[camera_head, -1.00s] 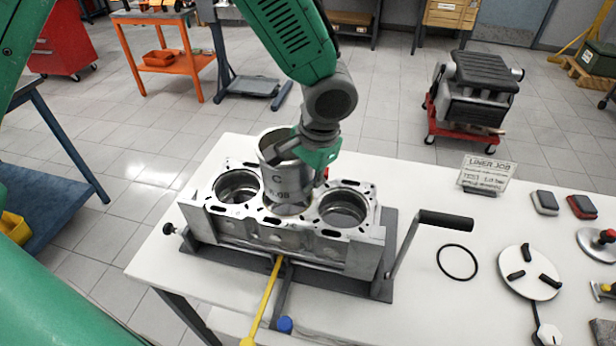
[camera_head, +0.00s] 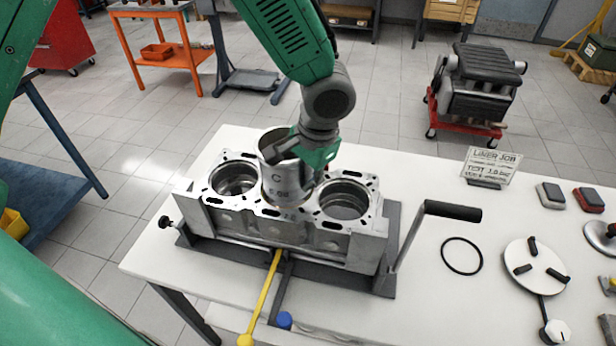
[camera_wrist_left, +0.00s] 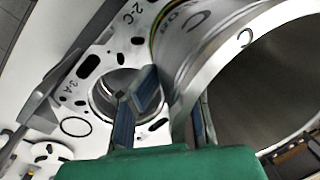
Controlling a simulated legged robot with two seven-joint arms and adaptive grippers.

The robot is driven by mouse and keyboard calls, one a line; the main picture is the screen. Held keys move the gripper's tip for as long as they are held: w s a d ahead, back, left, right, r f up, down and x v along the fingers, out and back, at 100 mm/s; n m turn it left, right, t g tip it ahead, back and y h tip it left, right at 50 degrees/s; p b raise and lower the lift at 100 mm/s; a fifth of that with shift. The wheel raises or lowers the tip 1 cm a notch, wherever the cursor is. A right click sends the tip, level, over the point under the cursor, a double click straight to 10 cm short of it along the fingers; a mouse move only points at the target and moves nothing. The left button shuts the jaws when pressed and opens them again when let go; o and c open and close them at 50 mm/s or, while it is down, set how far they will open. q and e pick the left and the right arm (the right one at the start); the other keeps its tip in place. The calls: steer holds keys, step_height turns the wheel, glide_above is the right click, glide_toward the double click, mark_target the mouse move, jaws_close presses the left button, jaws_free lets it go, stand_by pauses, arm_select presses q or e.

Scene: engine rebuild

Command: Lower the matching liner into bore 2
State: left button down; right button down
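The liner (camera_head: 287,178), a grey metal cylinder marked "C", stands about upright over the middle bore of the engine block (camera_head: 330,240). Its lower end is at the deck and looks partly inside the bore; the bore's edge is mostly hidden. My left gripper (camera_head: 306,152) is shut on the liner's upper wall at its right side. In the left wrist view the gripper fingers (camera_wrist_left: 170,108) straddle the rim of the liner (camera_wrist_left: 195,50). Deck marks "2-C" and "3-A" show there. The left bore (camera_head: 236,181) and right bore (camera_head: 344,199) are open. My right gripper is out of view.
A crank handle (camera_head: 452,211) rises at the block's right end. A black ring (camera_head: 462,256), a white disc tool (camera_head: 532,267) and a job sign (camera_head: 490,167) are on the white table (camera_head: 420,300) to the right. A yellow bar (camera_head: 262,300) lies in front of the block.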

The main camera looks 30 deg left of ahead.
mark_target(304, 194)
arm_select(q)
steer(key=shift+a, duration=0.3)
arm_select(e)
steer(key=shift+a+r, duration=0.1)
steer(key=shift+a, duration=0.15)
arm_select(q)
steer(key=shift+f, duration=0.1)
steer(key=shift+d, duration=0.4)
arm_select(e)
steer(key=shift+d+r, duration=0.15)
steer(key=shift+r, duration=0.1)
arm_select(q)
steer(key=shift+a, duration=0.15)
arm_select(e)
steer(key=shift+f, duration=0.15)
arm_select(q)
steer(key=shift+a+f+b, duration=0.1)
steer(key=shift+f+b, duration=0.25)
steer(key=shift+f, duration=0.45)
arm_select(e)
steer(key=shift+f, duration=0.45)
arm_select(q)
steer(key=shift+f, duration=0.25)
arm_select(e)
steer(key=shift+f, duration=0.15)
arm_select(q)
steer(key=shift+f, duration=0.2)
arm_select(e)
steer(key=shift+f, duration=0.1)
